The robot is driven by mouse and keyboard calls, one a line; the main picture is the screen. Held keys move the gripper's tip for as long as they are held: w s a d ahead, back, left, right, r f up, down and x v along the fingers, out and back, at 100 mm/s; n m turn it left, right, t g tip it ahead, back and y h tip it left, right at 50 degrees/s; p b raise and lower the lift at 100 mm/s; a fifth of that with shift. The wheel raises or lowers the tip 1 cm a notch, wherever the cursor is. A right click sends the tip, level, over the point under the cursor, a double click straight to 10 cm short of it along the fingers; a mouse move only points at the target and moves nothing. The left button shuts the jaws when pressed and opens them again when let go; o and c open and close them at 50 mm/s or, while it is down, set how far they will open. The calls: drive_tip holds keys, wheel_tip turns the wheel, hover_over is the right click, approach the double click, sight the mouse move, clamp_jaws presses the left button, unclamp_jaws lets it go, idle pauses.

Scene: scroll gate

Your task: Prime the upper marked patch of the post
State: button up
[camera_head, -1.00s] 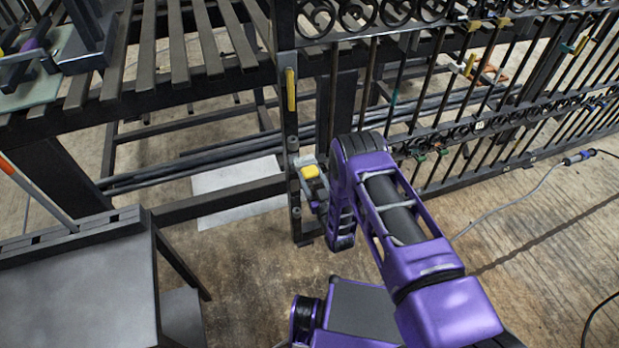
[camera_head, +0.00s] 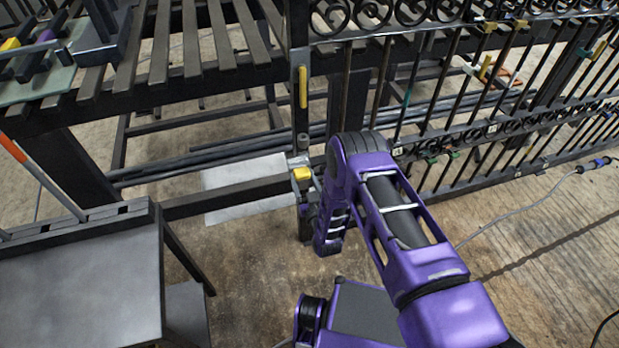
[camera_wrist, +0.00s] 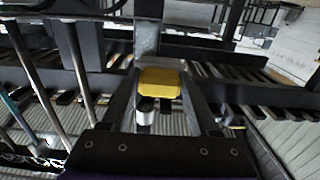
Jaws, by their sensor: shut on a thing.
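The dark upright post (camera_head: 301,125) stands at the gate's left end. A narrow yellow upright strip (camera_head: 303,87) and pale grey areas show on its upper part; I cannot tell which is the marked patch. My gripper (camera_head: 308,186) is low in front of the post, shut on a yellow-topped tool (camera_head: 302,174). In the wrist view the yellow block (camera_wrist: 159,83) sits between my fingers, with a grey cylinder below it. The post (camera_wrist: 147,38) shows right behind the block, with a grey stretch. I cannot tell whether they touch. The lower post is partly hidden by my arm.
The scrollwork gate (camera_head: 450,90) with several coloured clamps runs to the right. A slatted bench (camera_head: 160,50) is at upper left, a grey table (camera_head: 85,285) at lower left. A pale sheet (camera_head: 240,187) lies on the floor. A cable (camera_head: 520,205) crosses the right floor.

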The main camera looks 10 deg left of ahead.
drive_tip(key=shift+s+a, duration=0.2)
drive_tip(key=shift+a, duration=0.25)
drive_tip(key=shift+r, duration=0.1)
drive_tip(key=shift+p+v, duration=1.1)
drive_tip(key=shift+v, duration=1.9)
drive_tip(key=p+v, duration=0.1)
drive_tip(key=v, duration=0.2)
drive_tip(key=shift+d, duration=0.1)
drive_tip(key=shift+w, duration=0.1)
